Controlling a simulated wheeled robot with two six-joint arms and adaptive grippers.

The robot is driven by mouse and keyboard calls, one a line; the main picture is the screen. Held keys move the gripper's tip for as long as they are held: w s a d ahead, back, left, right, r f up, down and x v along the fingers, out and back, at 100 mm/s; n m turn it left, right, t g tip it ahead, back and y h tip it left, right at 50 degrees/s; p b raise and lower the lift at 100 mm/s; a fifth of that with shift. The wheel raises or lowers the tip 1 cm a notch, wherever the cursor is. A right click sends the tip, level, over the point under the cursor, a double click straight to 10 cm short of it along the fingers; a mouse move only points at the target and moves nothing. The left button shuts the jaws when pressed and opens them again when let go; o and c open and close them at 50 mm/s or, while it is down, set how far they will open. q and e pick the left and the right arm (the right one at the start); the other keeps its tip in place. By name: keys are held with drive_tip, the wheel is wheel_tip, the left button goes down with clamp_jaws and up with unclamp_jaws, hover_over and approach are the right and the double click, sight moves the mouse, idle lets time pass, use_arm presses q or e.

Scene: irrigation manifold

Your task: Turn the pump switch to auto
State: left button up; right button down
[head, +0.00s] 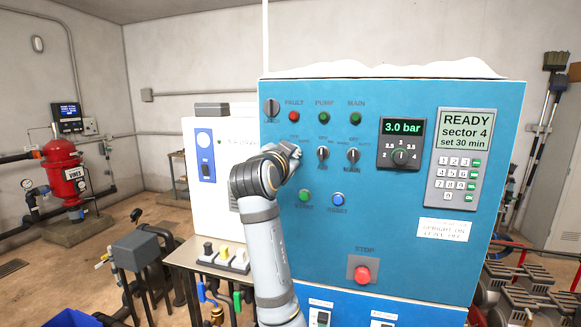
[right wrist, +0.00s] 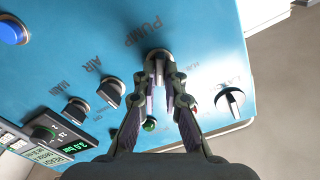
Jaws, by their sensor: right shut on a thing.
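The pump switch (right wrist: 158,54) is a knob on the blue control panel (head: 400,240), beside the PUMP lettering in the right wrist view. My right gripper (right wrist: 163,82) is shut on it, with one finger on each side. The fingers hide most of the knob, so I cannot tell which position it points to. In the head view my right gripper (head: 294,152) reaches the panel's left part and covers this switch. My left gripper is not in view.
The air switch (head: 322,154) and main switch (head: 353,156) sit close to the right of my gripper. Another knob (head: 271,108) is above left. Green (head: 304,196) and blue (head: 338,200) buttons and a red stop button (head: 362,273) lie below.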

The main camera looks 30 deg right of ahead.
drive_tip(key=m+b, duration=0.2)
drive_tip(key=shift+m, duration=0.3)
idle(0.5)
drive_tip(key=c, duration=1.5)
unclamp_jaws()
drive_tip(key=shift+o, duration=0.3)
drive_tip(key=shift+w, duration=0.1)
drive_tip(key=shift+d, duration=0.1)
